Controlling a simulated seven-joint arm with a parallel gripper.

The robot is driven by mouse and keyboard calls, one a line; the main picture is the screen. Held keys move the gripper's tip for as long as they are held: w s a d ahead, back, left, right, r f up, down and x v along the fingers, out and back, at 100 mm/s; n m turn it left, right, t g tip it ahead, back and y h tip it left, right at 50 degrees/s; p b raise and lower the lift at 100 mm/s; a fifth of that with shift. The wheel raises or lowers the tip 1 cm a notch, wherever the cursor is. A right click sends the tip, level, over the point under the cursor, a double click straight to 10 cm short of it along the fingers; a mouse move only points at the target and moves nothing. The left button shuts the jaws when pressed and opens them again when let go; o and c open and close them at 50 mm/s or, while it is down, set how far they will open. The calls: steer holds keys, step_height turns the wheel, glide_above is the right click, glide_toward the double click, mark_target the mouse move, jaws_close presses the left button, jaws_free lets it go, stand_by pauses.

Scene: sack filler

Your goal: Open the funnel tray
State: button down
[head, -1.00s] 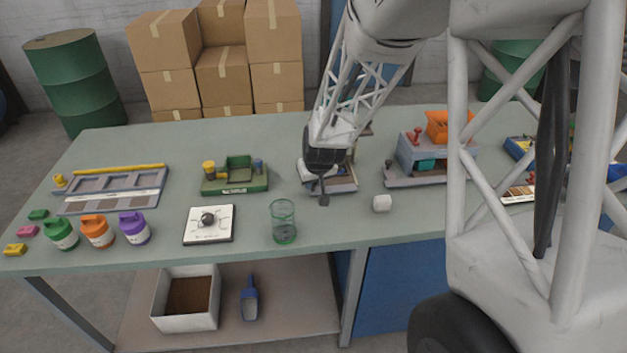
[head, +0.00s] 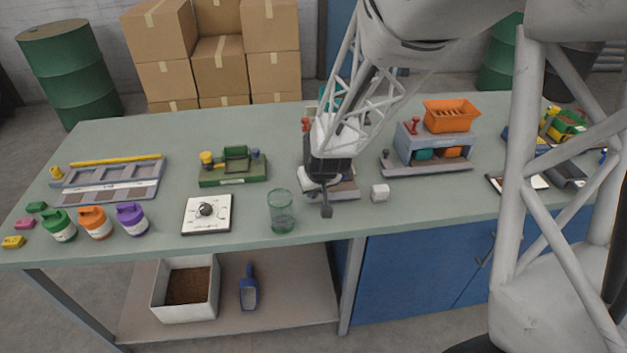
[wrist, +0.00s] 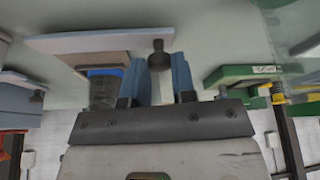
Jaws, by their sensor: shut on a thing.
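The funnel tray (head: 346,190) is a flat, light-rimmed piece with a brownish panel, at the front of the middle station on the bench. My gripper (head: 325,173) is over its left part and hides much of it and the station behind. In the wrist view the tray (wrist: 95,42) reaches across the upper left, with a dark round knob (wrist: 157,54) near its end. My gripper (wrist: 168,72) has its two blue-grey fingers close by this knob, shut on the tray. The exact contact between the fingers is hard to see.
A green-rimmed glass (head: 281,213) stands front left of my gripper, and a small white block (head: 380,193) to its right. A green station (head: 233,172) is on the left. A grey station (head: 428,150) with an orange bin (head: 450,115) is on the right.

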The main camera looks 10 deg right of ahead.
steer(key=shift+s, duration=1.9)
steer(key=c, duration=0.9)
jaws_free()
steer(key=shift+c, duration=0.2)
steer(key=shift+s+r, duration=0.1)
steer(key=shift+r, duration=0.1)
steer(key=v, duration=0.7)
steer(key=shift+r, duration=0.2)
steer(key=shift+s+r, duration=0.1)
steer(key=shift+s, duration=0.1)
